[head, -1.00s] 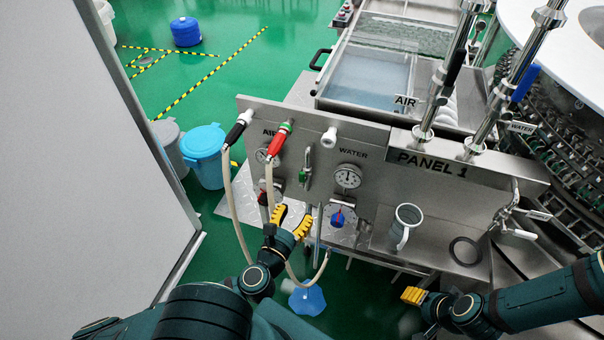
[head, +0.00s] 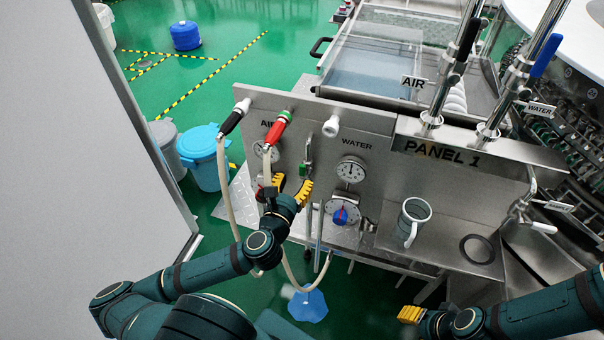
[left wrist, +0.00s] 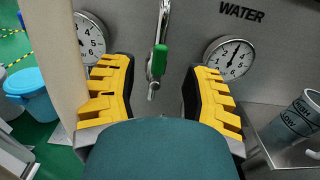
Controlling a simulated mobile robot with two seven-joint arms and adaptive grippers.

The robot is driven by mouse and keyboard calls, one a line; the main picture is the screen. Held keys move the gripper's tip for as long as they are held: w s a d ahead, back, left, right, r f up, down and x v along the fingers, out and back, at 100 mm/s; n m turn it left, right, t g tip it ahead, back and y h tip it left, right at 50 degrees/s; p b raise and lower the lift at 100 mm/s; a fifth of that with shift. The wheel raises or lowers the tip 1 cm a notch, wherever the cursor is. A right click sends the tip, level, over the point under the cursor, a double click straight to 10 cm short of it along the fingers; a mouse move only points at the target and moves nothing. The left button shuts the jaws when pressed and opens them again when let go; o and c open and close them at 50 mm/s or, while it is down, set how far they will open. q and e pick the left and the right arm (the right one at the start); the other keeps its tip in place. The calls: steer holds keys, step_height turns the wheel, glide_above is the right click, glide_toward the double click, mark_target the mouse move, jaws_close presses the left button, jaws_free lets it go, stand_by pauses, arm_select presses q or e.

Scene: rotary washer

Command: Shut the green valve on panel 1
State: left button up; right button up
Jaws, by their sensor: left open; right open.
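The green valve handle (head: 303,169) is on a vertical metal pipe on the front of panel 1 (head: 357,133), between the two gauges. In the left wrist view the green handle (left wrist: 159,59) hangs down along the pipe, centred between my fingers. My left gripper (head: 290,189) is open, with yellow fingers, just in front of and below the valve. The left wrist view shows its fingers (left wrist: 157,88) spread on both sides of the handle, with no visible contact. My right gripper (head: 410,314) is at the lower right, away from the valve; its far finger is hidden.
Beige hoses (head: 224,180) hang from the panel left of and around my left gripper.

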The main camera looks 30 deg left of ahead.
mark_target(301, 168)
arm_select(q)
steer(key=b+x, duration=0.1)
steer(key=x, duration=0.3)
steer(key=shift+w, duration=0.4)
steer(key=shift+w+a, duration=0.2)
steer(key=shift+w, duration=0.45)
steer(key=shift+o, duration=0.2)
jaws_close()
